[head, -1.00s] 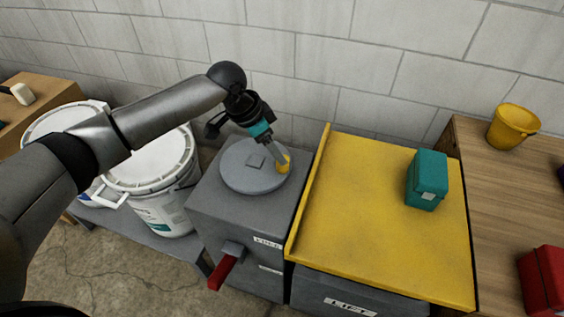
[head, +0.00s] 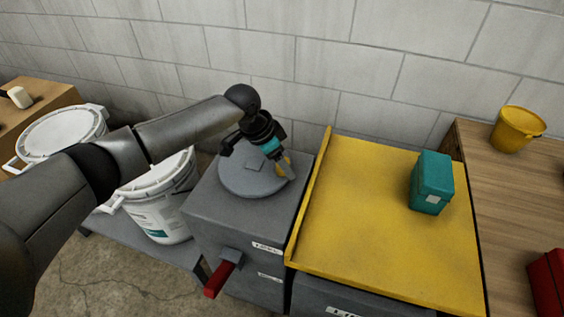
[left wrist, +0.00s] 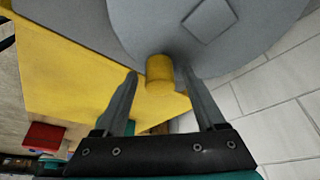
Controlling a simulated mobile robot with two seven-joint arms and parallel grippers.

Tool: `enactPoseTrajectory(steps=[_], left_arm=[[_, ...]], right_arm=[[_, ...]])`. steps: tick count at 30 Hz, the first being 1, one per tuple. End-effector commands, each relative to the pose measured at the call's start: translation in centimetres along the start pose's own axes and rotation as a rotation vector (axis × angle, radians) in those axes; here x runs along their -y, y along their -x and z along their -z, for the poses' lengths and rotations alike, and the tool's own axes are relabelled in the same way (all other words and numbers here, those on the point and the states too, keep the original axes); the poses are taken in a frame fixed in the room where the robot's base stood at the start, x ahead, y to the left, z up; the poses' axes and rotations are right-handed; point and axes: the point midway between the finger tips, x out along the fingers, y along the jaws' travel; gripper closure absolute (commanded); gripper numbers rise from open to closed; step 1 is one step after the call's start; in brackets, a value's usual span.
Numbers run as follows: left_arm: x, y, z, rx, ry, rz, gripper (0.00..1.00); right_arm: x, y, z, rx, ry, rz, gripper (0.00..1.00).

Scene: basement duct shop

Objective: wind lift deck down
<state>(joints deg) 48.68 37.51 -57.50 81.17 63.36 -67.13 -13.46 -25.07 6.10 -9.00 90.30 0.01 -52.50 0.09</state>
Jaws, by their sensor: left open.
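The yellow lift deck (head: 370,235) lies flat beside a grey housing (head: 240,225), above a dark front marked LIFT. On the housing top is a round grey crank wheel (head: 236,183) with a yellow knob (head: 281,167) near its right edge. It also shows in the left wrist view, the knob (left wrist: 160,75) between my open fingertips. My left gripper (head: 288,170) is tilted down at the knob; contact cannot be told. A red lever (head: 219,279) sticks out of the housing's front. My right gripper is not in view.
A teal box (head: 432,182) stands on the deck's right part. White buckets (head: 155,200) stand left of the housing. A wooden bench (head: 510,210) at right holds a yellow bucket (head: 517,128) and a red box (head: 548,280). A block wall is behind.

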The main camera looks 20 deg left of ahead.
Motion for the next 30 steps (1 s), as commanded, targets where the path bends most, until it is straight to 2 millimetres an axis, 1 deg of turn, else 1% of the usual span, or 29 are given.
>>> enactPoseTrajectory(steps=[5, 21, 24, 30], left_arm=[[0.0, 0.01, 0.02, 0.0, 0.0, 0.0, 0.29], [-0.02, 0.01, -0.02, 0.0, 0.0, -0.001, 0.9], [-0.02, 0.01, -0.02, 0.0, 0.0, -0.001, 1.0], [-0.03, 0.0, -0.03, 0.001, 0.0, -0.001, 1.0]], right_arm=[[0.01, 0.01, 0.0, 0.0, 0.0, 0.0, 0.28], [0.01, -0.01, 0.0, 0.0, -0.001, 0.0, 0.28], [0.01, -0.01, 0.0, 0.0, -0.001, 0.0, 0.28], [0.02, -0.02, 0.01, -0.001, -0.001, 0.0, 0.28]])
